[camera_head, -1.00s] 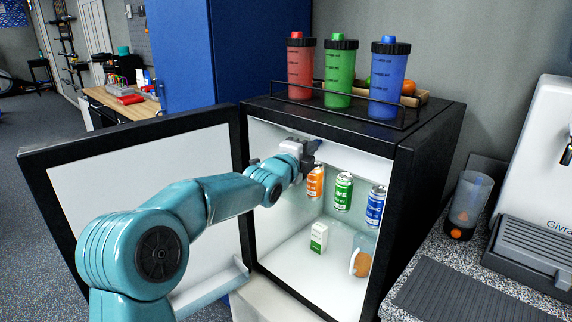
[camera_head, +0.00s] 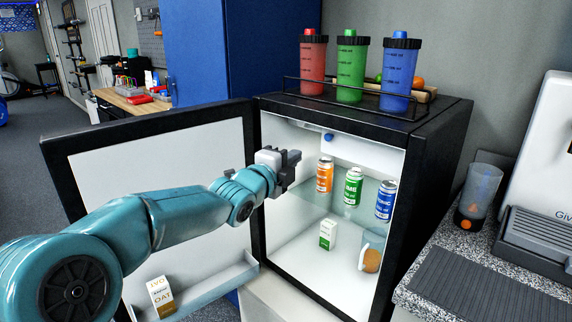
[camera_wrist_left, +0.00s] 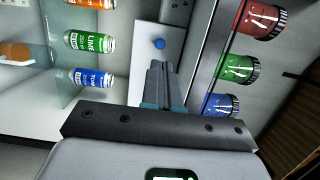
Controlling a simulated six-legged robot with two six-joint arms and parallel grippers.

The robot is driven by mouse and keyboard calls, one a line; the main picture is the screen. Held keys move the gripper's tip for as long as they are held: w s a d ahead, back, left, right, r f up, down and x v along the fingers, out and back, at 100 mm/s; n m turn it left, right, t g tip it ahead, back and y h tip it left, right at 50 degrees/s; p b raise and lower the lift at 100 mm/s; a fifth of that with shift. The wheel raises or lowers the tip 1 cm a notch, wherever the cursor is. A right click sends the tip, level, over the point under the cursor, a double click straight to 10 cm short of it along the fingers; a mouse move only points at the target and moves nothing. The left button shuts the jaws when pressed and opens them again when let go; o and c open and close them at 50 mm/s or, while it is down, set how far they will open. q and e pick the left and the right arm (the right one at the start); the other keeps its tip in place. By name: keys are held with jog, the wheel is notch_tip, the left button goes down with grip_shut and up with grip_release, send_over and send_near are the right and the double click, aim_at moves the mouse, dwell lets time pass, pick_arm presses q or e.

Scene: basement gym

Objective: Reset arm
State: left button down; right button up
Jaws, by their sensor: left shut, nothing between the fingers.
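My left arm comes in from the left in the head view. My left gripper (camera_head: 291,160) is shut and empty at the open front of the small fridge (camera_head: 440,150), left of the cans. An orange can (camera_head: 325,175), a green can (camera_head: 352,187) and a blue can (camera_head: 385,201) stand on the glass shelf. The gripper touches none of them. My right gripper is not in view.
The fridge door (camera_head: 160,190) stands open at left, with an oat carton (camera_head: 162,297) in its bin. A small carton (camera_head: 327,235) and a jug (camera_head: 370,255) stand below the shelf. Red, green and blue bottles (camera_head: 351,68) stand on top. A counter (camera_head: 410,290) lies right.

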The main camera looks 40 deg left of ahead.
pick_arm(q)
jog(key=w+d+f+g+h, duration=0.2)
jog(key=d+f, duration=0.3)
jog(key=f, duration=0.4)
jog(key=w+d+f+g+h, duration=0.1)
jog(key=w+d+f+h, duration=0.3)
jog(key=f, duration=0.6)
jog(key=s+d+f+n+g, duration=0.1)
jog(key=s+d+f+g, duration=0.25)
jog(key=d+f, duration=0.4)
jog(key=s+d+f+n+g+h, duration=0.15)
jog(key=s+d+f, duration=0.35)
jog(key=f, duration=0.6)
jog(key=s+d+f+n+g, duration=0.25)
jog(key=s+d+f, duration=0.3)
jog(key=f, duration=0.35)
jog(key=s+d+f+n+g, duration=0.35)
jog(key=s+n, duration=0.25)
jog(key=s, duration=0.4)
jog(key=s+d+f+n+g, duration=0.2)
jog(key=s+f+n+g, duration=0.15)
jog(key=s+n, duration=0.4)
notch_tip(320, 180, up, 16)
jog(key=s+p, duration=0.1)
jog(key=p, duration=1.6)
jog(key=shift+r+m, duration=0.2)
jog(key=shift+m, duration=0.15)
